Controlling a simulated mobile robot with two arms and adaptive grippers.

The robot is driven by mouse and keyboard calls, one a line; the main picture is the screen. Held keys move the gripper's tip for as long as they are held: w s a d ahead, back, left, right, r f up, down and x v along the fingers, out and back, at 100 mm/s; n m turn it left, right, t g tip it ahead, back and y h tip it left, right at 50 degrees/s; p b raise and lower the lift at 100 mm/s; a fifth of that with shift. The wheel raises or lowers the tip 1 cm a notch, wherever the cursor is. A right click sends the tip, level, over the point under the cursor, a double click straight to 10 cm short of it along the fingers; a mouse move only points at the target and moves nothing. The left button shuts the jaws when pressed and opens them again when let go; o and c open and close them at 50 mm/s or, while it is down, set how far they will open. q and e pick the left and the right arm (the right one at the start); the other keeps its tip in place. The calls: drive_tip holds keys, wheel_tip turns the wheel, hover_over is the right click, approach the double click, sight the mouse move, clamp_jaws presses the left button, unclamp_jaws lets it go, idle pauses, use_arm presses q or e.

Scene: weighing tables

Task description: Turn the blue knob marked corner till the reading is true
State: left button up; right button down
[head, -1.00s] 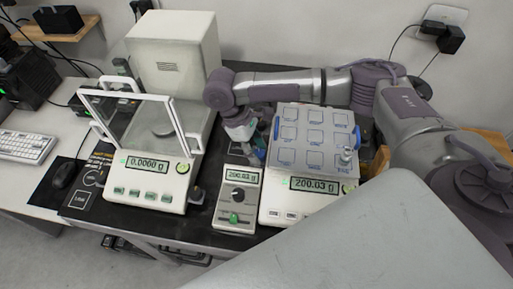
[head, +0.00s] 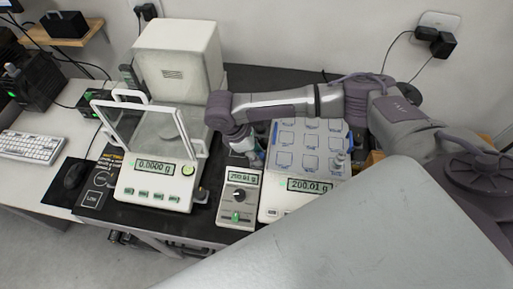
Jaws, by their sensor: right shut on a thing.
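The right balance (head: 284,208) has a square pan (head: 290,152) marked with several squares. Its display (head: 310,186) appears to read 200.01 g. A small metal weight (head: 339,161) stands at the pan's near right corner. A blue knob (head: 262,155) is at the balance's left side, and its marking is too small to read. My right gripper (head: 251,153) reaches down there from above and is shut on this knob, partly hiding it. Another blue part (head: 349,141) shows at the pan's right side. My left gripper is out of view.
A small control box (head: 236,213) with a black dial stands just left of the balance. A glass-shielded balance (head: 151,190) reading 0.0000 g is further left, before a white housing (head: 179,62). A mouse (head: 75,175) and keyboard (head: 31,146) lie at far left.

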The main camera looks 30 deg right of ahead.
drive_tip(key=c, duration=1.1)
unclamp_jaws()
drive_tip(key=shift+o, duration=0.2)
drive_tip(key=shift+r, duration=0.1)
drive_tip(key=v, duration=1.2)
